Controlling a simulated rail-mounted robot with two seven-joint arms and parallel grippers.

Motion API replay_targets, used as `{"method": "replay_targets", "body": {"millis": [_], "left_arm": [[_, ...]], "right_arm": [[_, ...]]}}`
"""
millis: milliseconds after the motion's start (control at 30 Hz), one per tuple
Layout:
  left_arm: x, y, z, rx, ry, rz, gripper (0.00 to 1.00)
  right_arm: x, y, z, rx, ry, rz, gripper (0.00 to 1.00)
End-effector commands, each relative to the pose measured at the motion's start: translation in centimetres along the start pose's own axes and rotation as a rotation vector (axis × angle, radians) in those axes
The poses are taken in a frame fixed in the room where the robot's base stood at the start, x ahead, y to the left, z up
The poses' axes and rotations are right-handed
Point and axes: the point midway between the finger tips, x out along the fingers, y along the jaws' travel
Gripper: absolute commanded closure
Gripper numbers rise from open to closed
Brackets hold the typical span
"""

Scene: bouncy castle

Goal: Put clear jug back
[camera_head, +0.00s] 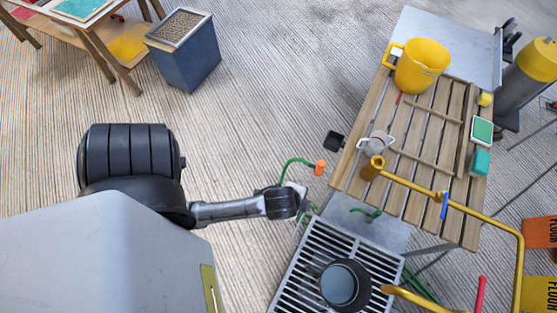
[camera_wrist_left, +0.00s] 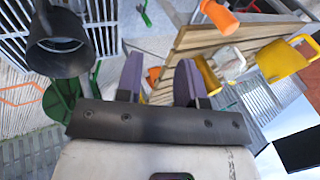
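A small pale grey jug-like vessel (camera_head: 376,145) with looped handles stands on the slatted wooden table in the head view. It is the likeliest clear jug, but it is too small to be sure. My left gripper (camera_wrist_left: 159,66) shows in the wrist view with its two purple-grey fingers apart and nothing visible between them. In the head view my left arm ends near the grate, left of the table and apart from the vessel; its fingers are hard to make out there. My right gripper is not in view.
The slatted table (camera_head: 424,120) also bears a yellow bucket (camera_head: 423,66). A yellow pipe (camera_head: 405,183) crosses its near end. A dark round pot (camera_head: 345,285) is on the metal grate (camera_head: 318,252). An orange-tipped green hose (camera_head: 297,161) curves near my wrist. Open floor lies left.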

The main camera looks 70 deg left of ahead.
Motion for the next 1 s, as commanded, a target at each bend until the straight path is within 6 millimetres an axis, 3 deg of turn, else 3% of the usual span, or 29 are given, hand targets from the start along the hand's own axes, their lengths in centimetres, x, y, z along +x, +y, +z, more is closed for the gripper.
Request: {"method": "replay_targets", "body": {"millis": [100,333,1000], "left_arm": [[-3.0,2.5,1.1,-0.261,0.007,0.123,0.65],[-6.5,4.9,2.0,-0.544,-0.017,0.258,0.65],[-7.2,5.2,2.2,-0.596,-0.024,0.281,0.65]], "right_arm": [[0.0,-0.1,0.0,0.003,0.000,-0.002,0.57],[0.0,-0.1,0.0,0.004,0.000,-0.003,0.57],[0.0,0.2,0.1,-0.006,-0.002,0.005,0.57]]}}
